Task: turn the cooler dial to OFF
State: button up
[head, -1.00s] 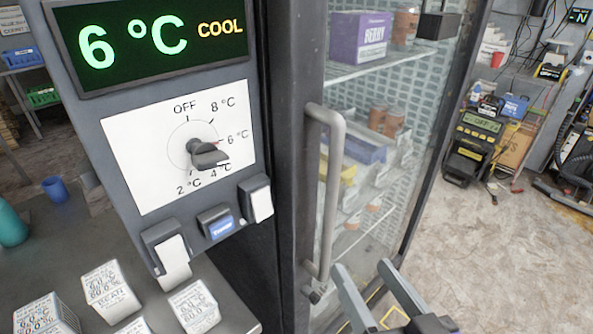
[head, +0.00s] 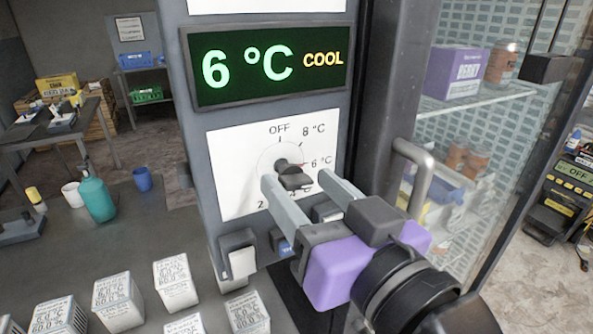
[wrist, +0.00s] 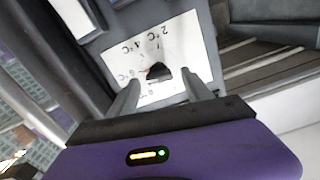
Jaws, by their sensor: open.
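The cooler dial (head: 293,177) is a dark knob on a white scale plate (head: 232,165) marked OFF at the top, then 8 °C and 6 °C on its right. Its red mark is at 6 °C. The display (head: 268,66) above reads 6 °C COOL. My gripper (head: 297,180) is open in front of the plate, its two grey fingers apart on either side of the knob in the picture. I cannot tell whether they touch it. In the wrist view the knob (wrist: 158,71) lies between and beyond the fingertips (wrist: 162,82), with the plate upside down. The lower scale is partly hidden by the fingers.
The glass cooler door with its grey handle (head: 414,180) stands close to the right of my gripper. Below the plate are small switches (head: 238,254). Several white boxes (head: 175,283), a teal bottle (head: 97,197) and a blue cup (head: 142,179) stand on the counter at left.

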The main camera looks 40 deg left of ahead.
aim_at(295, 175)
jog(key=shift+x, duration=1.25)
grip_shut()
